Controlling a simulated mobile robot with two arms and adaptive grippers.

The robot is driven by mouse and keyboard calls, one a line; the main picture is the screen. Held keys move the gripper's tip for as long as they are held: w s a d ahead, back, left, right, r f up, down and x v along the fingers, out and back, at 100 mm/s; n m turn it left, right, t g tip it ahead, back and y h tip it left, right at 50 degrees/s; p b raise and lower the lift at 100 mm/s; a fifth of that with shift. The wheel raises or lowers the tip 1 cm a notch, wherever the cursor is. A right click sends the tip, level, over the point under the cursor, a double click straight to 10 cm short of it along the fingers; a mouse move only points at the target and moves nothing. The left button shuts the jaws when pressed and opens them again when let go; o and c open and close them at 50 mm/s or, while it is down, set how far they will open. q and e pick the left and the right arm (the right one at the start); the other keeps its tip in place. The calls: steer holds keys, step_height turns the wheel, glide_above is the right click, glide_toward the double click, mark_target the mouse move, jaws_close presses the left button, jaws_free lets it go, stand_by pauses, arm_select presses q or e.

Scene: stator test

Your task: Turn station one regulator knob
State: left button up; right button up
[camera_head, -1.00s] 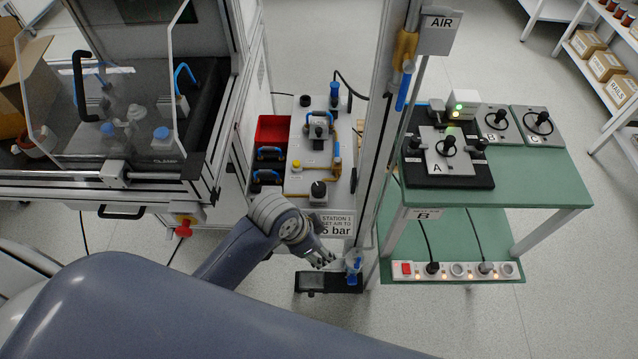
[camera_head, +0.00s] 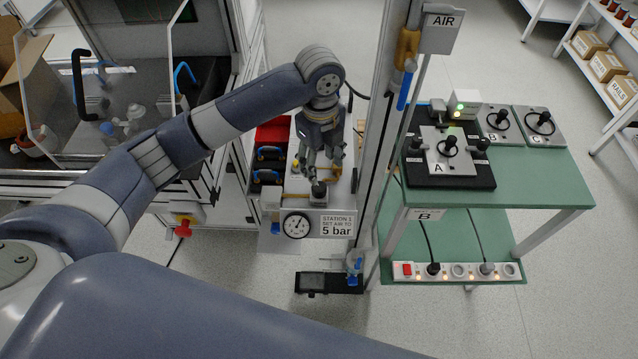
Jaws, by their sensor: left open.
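The station one panel is a grey plate (camera_head: 292,186) between the enclosure and the upright post. A black regulator knob (camera_head: 319,190) sits near its front edge. A round white gauge (camera_head: 296,225) and a sign (camera_head: 338,224) reading "STATION 1 SET AIR TO 5 bar" are on its front. My left gripper (camera_head: 322,173) points down just above the knob, its fingers open. I cannot tell whether the fingers touch the knob. The gripper and wrist hide much of the panel behind. My right gripper is out of view.
A yellow knob (camera_head: 296,164) is close to the left of the gripper. A green table (camera_head: 540,180) carries plates A, B and C.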

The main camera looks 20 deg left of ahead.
mark_target(319, 187)
arm_select(q)
steer(key=f, duration=1)
steer(key=shift+w+a+p, duration=0.2)
steer(key=shift+a+p, duration=0.15)
steer(key=shift+p, duration=0.05)
steer(key=c, duration=1.1)
